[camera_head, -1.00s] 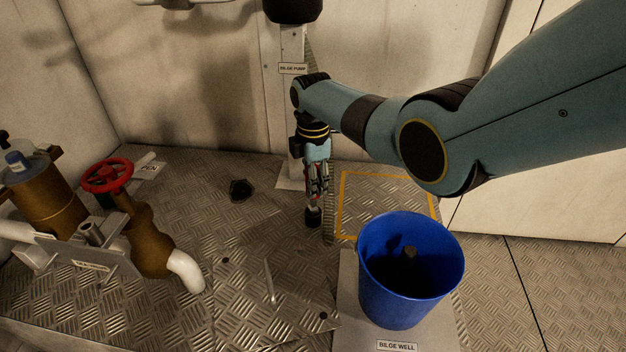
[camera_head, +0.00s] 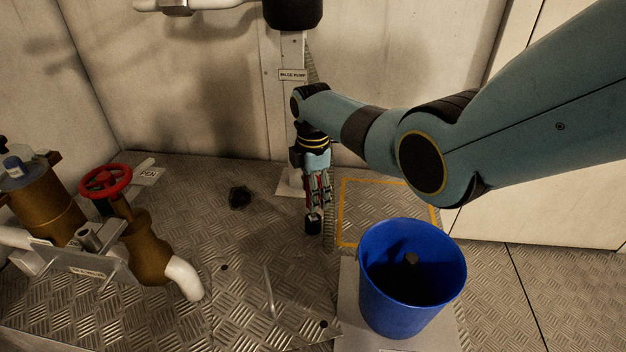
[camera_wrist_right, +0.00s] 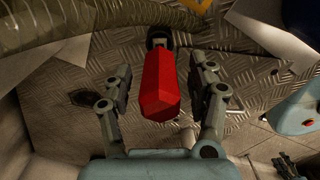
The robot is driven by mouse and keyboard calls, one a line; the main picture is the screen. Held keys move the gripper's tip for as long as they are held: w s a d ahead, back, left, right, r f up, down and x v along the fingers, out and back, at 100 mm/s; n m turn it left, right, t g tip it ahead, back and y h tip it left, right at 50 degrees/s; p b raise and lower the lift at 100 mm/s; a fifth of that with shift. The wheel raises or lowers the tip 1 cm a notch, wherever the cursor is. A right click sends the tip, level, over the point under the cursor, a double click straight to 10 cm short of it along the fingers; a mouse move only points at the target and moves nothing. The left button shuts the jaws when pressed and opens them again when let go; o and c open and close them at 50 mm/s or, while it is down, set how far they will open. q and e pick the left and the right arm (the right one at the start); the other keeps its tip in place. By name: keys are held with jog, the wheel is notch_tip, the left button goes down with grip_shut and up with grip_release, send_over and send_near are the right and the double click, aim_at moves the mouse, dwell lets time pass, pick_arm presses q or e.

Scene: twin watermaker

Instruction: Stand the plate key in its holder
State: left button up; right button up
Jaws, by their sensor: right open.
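A red faceted handle (camera_wrist_right: 160,90) with a black end piece (camera_wrist_right: 156,38) lies between the spread fingers of my right gripper (camera_wrist_right: 165,72) in the right wrist view, with gaps on both sides. I take it for the plate key, but cannot be sure. In the head view the right gripper (camera_head: 318,190) points down beside the pump post, with red showing between its fingers and the black piece (camera_head: 313,224) below them. Whether that piece is the key's end or a holder, I cannot tell. A thin metal rod (camera_head: 268,290) rises from the floor plate. My left gripper is out of view.
A blue bucket (camera_head: 375,290) stands at the right, near a yellow outlined square (camera_head: 342,212). A dark hole (camera_head: 239,196) is in the floor. A red valve wheel (camera_head: 104,182) and brown piping stand left. A ribbed hose (camera_wrist_right: 60,25) passes close by the gripper.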

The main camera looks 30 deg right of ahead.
notch_tip(320, 180, up, 12)
jog(key=shift+f, duration=0.1)
dwell(0.7)
